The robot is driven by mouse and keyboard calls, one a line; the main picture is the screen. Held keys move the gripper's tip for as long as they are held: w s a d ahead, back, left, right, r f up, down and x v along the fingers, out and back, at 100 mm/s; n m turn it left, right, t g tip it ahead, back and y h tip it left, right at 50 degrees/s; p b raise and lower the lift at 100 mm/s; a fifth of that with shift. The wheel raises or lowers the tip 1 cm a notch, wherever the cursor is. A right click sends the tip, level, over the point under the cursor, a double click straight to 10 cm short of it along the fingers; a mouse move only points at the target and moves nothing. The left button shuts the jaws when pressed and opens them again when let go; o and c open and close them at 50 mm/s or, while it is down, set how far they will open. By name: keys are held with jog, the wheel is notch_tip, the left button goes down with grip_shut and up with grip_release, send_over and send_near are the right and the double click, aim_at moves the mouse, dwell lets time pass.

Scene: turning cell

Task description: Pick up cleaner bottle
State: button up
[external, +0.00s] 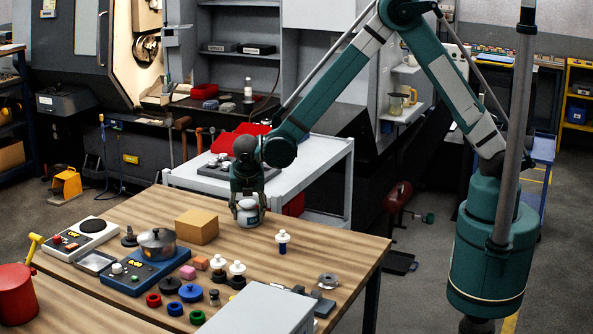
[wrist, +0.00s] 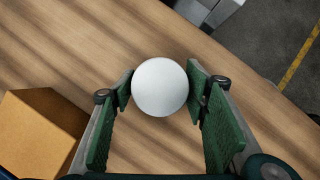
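A small white, rounded bottle (external: 248,217) with a darker band stands on the wooden table, and I take it as the cleaner bottle. In the wrist view its smooth round white top (wrist: 160,87) sits between the two green finger pads. My gripper (external: 247,208) points down over it, with a finger on each side of its upper part. In the wrist view my gripper (wrist: 160,88) has both pads very close to the white top. Whether they press on it cannot be seen. The bottle looks upright and appears to rest on the table.
A tan box (external: 197,226) stands left of the bottle, and a white-topped blue vial (external: 283,242) to its right. A pot (external: 157,243) on a blue device, several coloured rings and a grey case (external: 255,310) lie nearer. A white cart (external: 318,168) is behind the table.

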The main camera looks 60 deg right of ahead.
aim_at(248, 203)
jog(key=shift+r, duration=0.2)
jog(key=shift+c, duration=0.5)
jog(key=shift+r, duration=4.85)
